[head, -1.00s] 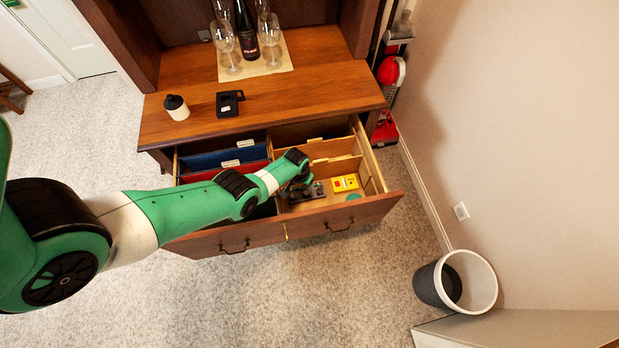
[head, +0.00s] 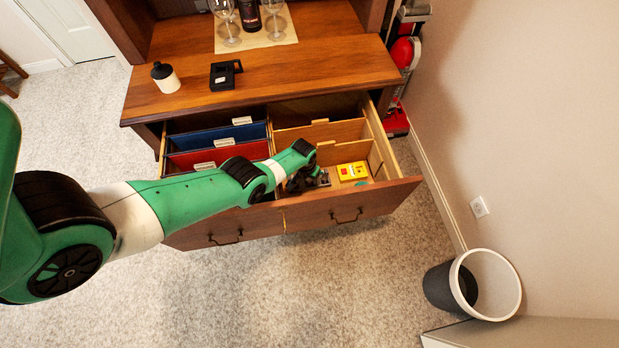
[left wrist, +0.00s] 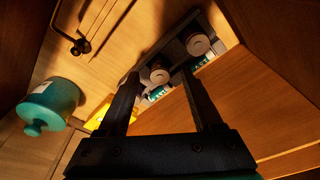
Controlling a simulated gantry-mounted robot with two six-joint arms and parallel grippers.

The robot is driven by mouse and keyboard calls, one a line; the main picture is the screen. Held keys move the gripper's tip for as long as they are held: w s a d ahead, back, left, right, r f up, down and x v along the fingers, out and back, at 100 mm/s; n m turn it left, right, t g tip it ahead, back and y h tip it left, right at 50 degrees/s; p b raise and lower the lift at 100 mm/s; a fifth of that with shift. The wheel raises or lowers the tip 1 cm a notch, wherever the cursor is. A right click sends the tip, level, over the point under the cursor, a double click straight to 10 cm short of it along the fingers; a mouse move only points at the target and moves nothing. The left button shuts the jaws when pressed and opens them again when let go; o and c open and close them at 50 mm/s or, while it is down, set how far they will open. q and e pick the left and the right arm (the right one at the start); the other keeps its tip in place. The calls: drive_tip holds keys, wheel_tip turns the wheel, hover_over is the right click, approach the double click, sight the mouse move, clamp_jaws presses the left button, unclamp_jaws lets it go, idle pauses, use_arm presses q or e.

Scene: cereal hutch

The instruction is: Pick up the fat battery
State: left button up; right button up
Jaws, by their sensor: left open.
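In the left wrist view, two batteries with pale round ends and teal labels stand close together in a dark holder (left wrist: 180,50). One battery (left wrist: 198,44) is at the upper right; the other (left wrist: 160,76) is nearer, beyond and between my fingertips. I cannot tell for sure which is the fat battery. My left gripper (left wrist: 163,80) is open, with nothing between its fingers. In the head view, my left gripper (head: 304,180) is down in the right side of the open drawer (head: 345,208), where it hides the batteries. My right gripper is not in view.
A yellow item (head: 352,171) lies right of the gripper in the drawer. A teal lidded jar (left wrist: 50,103) shows at left in the wrist view. Wooden dividers (head: 322,131) stand behind, and the drawer's front wall is close. Blue and red folders (head: 215,140) fill the left side.

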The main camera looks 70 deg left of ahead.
sight(309, 180)
use_arm(q)
drive_tip(key=shift+f, duration=0.55)
drive_tip(key=shift+r, duration=0.15)
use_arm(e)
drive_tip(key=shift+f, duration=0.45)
use_arm(q)
clamp_jaws()
wheel_tip(309, 180, up, 10)
drive_tip(key=p, duration=1)
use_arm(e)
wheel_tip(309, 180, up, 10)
